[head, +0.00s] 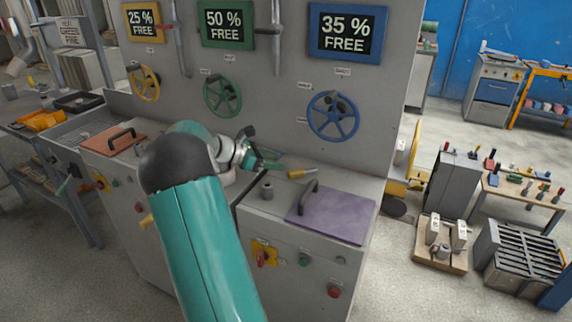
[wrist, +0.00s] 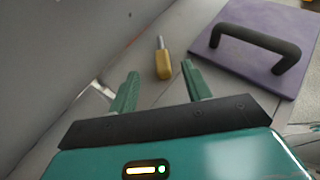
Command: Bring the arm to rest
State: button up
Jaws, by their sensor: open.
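My gripper (head: 268,160) is open and empty in the head view, held above the counter of the grey machine between the orange-brown lid and the purple lid. In the wrist view my gripper (wrist: 158,92) shows its two green fingers spread apart. A small tool with a yellow handle (wrist: 163,66) lies on the counter beyond the fingertips, apart from them. It also shows in the head view (head: 300,173), just right of the fingers. My teal arm hides part of the machine front in the head view.
The purple lid (head: 335,212) with a dark handle lies right of my gripper; an orange-brown lid (head: 113,139) lies left. Yellow, green and blue handwheels (head: 333,116) stick out from the upright panel behind. Open floor lies at front right.

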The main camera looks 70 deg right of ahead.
jog(key=v, duration=0.7)
jog(key=shift+a, duration=0.1)
